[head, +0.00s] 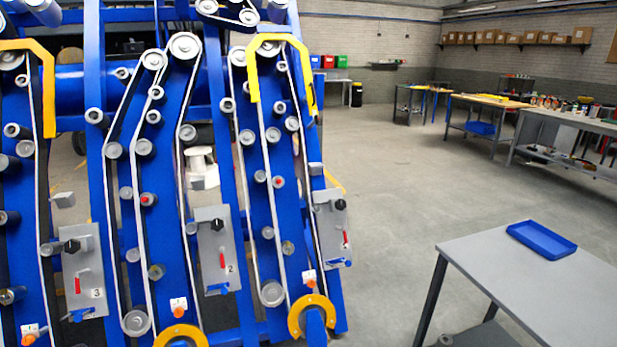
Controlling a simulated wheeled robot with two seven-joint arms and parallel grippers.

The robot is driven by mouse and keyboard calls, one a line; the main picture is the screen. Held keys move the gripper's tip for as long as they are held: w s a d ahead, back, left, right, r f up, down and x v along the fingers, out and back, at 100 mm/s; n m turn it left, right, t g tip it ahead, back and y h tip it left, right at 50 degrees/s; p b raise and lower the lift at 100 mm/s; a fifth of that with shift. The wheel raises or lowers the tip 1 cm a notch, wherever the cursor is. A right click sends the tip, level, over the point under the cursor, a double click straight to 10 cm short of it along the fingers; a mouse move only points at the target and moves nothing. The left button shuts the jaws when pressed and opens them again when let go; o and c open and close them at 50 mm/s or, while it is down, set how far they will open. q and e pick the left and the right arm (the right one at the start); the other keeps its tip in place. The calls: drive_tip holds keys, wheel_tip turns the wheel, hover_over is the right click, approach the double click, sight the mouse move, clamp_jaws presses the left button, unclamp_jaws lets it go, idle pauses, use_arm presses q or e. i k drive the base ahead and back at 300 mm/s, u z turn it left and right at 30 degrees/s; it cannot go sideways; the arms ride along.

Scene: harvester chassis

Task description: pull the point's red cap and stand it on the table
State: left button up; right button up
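A red cap (148,199) sits on a short grey fitting on the middle blue panel of the machine. Another small red cap (278,181) sits on a similar fitting on the right blue panel. Which of them the task means, I cannot tell. The grey table (540,295) stands at the lower right, apart from the machine. Neither of my grippers is in view.
The blue machine (172,95) fills the left, with belts, rollers and yellow guards (308,75). Grey plates carry black knobs and red levers (222,260). A blue tray (542,240) lies at the table's back edge. Floor between machine and table is clear.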

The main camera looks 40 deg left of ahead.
sight(550, 300)
drive_tip(key=u, duration=0.15)
drive_tip(key=i, duration=1.15)
drive_tip(key=u, duration=1.1)
drive_tip(key=i, duration=0.75)
drive_tip(key=u, duration=0.9)
